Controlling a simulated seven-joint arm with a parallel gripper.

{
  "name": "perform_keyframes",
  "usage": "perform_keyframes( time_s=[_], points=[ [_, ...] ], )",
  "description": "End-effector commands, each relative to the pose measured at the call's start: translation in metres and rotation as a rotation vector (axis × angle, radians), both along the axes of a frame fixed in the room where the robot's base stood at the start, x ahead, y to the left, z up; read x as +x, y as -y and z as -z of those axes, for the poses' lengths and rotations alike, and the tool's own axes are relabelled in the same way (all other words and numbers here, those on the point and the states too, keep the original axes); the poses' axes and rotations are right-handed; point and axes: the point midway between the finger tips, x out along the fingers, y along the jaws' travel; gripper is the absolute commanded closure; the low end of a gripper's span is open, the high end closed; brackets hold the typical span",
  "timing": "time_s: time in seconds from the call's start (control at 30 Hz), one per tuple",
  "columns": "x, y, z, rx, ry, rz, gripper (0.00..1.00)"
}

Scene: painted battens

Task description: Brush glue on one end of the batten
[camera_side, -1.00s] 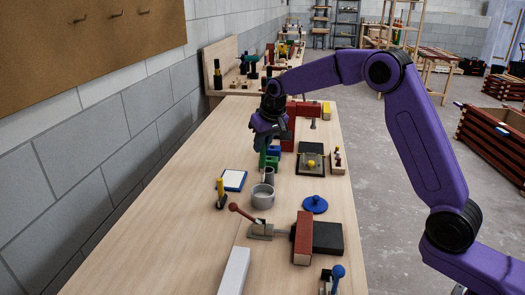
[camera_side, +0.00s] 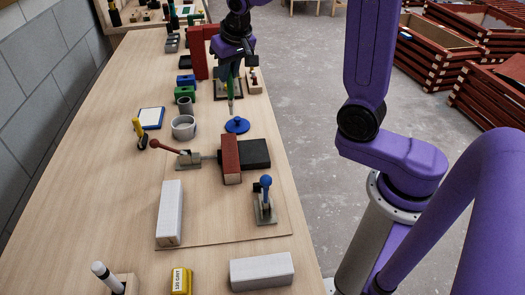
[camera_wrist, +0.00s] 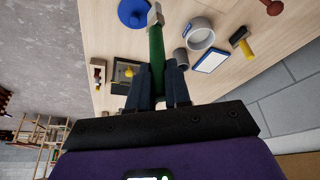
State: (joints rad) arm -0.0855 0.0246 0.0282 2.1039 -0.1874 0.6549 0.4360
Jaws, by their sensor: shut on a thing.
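My gripper (camera_side: 230,75) is shut on a green-handled brush (camera_wrist: 157,50). The brush points down, its pale tip (camera_wrist: 155,14) free in the air near a blue knobbed disc (camera_side: 237,125); I cannot tell the exact height. A short red-brown batten (camera_side: 231,155) lies on the bench nearer the camera, against a black block (camera_side: 255,154), with its lighter end face (camera_side: 232,179) towards the camera. A grey round pot (camera_side: 184,128) stands open-topped to the left of the disc; its contents are hard to see.
A red-handled clamp (camera_side: 188,158) sits left of the batten and a blue-handled clamp (camera_side: 265,200) in front. White blocks (camera_side: 168,212) lie nearby. A white pad (camera_side: 151,117), a grey cylinder (camera_side: 185,105) and a green holder (camera_side: 185,93) stand left of the gripper.

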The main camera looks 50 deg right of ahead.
Motion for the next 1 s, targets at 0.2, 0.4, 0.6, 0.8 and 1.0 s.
perform_keyframes(
  time_s=[0.2, 0.4, 0.6, 0.8, 1.0],
  points=[
    [-0.034, 0.009, 0.004, 0.001, 0.001, 0.045, 1.0],
    [-0.045, -0.006, 0.004, 0.003, -0.001, 0.045, 1.0],
    [-0.064, -0.06, -0.004, 0.006, -0.007, 0.033, 1.0],
    [-0.089, -0.106, -0.011, 0.004, -0.005, 0.033, 1.0],
    [-0.105, -0.127, -0.015, 0.002, -0.001, 0.039, 1.0]
  ],
)
